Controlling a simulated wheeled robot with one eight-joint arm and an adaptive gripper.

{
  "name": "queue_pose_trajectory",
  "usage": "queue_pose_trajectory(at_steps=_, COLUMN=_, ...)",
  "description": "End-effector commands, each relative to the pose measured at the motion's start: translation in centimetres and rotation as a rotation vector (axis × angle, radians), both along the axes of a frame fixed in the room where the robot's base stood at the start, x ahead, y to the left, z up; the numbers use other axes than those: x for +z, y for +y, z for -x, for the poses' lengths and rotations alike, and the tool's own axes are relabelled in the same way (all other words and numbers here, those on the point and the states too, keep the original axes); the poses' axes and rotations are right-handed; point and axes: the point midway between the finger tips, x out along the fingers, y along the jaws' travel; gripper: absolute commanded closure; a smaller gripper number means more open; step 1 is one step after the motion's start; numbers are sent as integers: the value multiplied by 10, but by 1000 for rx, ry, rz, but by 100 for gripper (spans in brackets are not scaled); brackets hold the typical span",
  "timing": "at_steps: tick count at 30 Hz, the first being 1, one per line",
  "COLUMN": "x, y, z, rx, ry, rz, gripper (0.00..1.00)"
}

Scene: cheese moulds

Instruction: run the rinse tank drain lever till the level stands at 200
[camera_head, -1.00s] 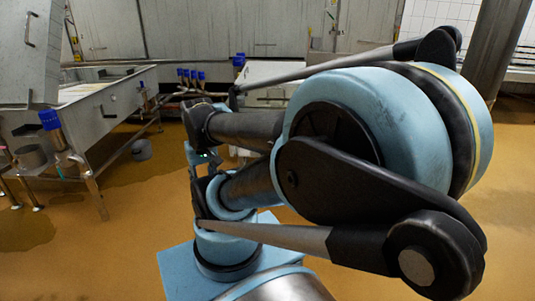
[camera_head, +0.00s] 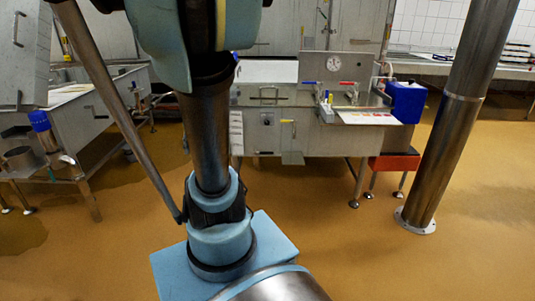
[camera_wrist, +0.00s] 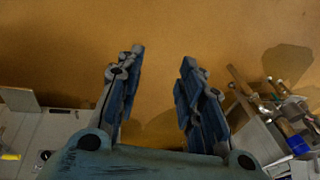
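A steel tank (camera_head: 270,98) stands in the middle of the head view. A back panel on it carries a round white dial (camera_head: 333,62), too small to read. A blue-handled lever (camera_head: 310,83) and a red-handled lever (camera_head: 349,83) sit below the dial. A yellow-marked handle (camera_head: 288,121) is on the tank's front. I cannot tell which of these is the drain lever. My gripper (camera_wrist: 162,55) is open and empty in the wrist view, with bare floor beyond its fingers. It is out of frame in the head view.
A blue box (camera_head: 406,101) on a red stand (camera_head: 394,163) is at the tank's right. A steel post (camera_head: 455,120) rises farther right. Another steel unit (camera_head: 85,115) with a blue-topped part (camera_head: 40,121) stands left. The floor (camera_head: 390,255) in front is clear.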

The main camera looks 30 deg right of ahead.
Motion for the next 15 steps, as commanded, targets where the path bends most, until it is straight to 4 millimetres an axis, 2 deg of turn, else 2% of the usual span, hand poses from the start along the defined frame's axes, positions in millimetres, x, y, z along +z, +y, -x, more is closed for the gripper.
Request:
queue_pose_trajectory(at_steps=1, x=3, y=-10, z=-14, rx=-45, ry=-4, rz=-17, gripper=65)
queue_pose_trajectory(at_steps=8, x=7, y=-55, z=-68, rx=-248, ry=-24, rz=-106, gripper=65)
queue_pose_trajectory(at_steps=15, x=1, y=-116, z=-119, rx=-459, ry=-50, rz=-200, gripper=65)
